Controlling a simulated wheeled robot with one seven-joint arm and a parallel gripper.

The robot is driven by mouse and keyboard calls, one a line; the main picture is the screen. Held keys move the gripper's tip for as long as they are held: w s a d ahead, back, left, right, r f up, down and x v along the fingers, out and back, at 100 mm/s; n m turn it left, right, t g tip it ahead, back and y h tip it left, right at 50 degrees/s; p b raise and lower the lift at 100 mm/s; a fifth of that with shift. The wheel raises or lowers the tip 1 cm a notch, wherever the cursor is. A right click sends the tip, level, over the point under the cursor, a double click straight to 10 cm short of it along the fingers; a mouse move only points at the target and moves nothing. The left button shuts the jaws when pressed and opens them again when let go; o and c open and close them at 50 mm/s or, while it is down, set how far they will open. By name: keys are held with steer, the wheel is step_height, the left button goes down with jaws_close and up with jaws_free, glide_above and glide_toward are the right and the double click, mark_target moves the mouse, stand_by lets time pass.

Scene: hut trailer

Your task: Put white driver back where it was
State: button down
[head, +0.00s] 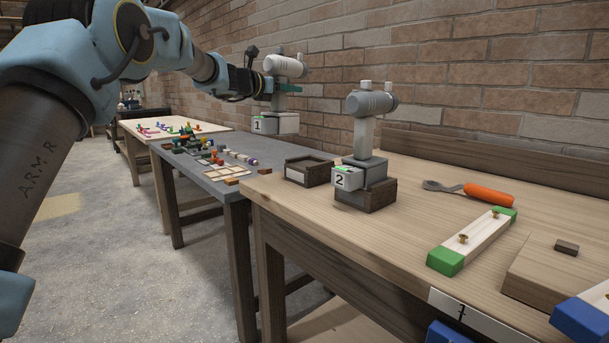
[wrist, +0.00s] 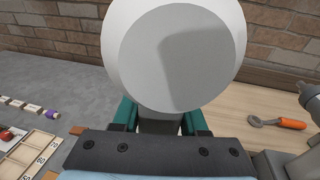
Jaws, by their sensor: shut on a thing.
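The white driver (head: 285,66) is upright in the air, with a round head on top and a grey base block marked 1. My gripper (head: 281,88) is shut on its neck below the head. In the wrist view the driver's large round end (wrist: 178,55) fills the upper middle, with my gripper's teal fingers (wrist: 160,122) either side of the neck. An empty dark wooden holder (head: 307,171) with a pale floor sits at the wooden table's left end, right of and lower than the driver. The driver's base is clear of it.
A grey driver marked 2 (head: 371,104) stands in a matching holder (head: 366,198) close to the right of the empty one. A wooden table (head: 410,215) carries an orange-handled tool (head: 488,193) and a green-ended block (head: 473,241). A grey table (head: 205,165) with small pieces adjoins on the left.

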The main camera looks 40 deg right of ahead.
steer(key=s+d+m+g+h+b, duration=0.1)
steer(key=s+d+m+g+b, duration=0.15)
steer(key=s, duration=0.45)
step_height(320, 180, down, 8)
steer(key=shift+w+d+f, duration=0.15)
steer(key=shift+d, duration=0.1)
steer(key=shift+n+g, duration=0.25)
steer(key=shift+c, duration=2.2)
jaws_free()
steer(key=shift+f, duration=0.15)
steer(key=a+b, duration=0.2)
steer(key=a, duration=1)
steer(key=shift+w+b, duration=0.3)
steer(key=shift+w, duration=0.05)
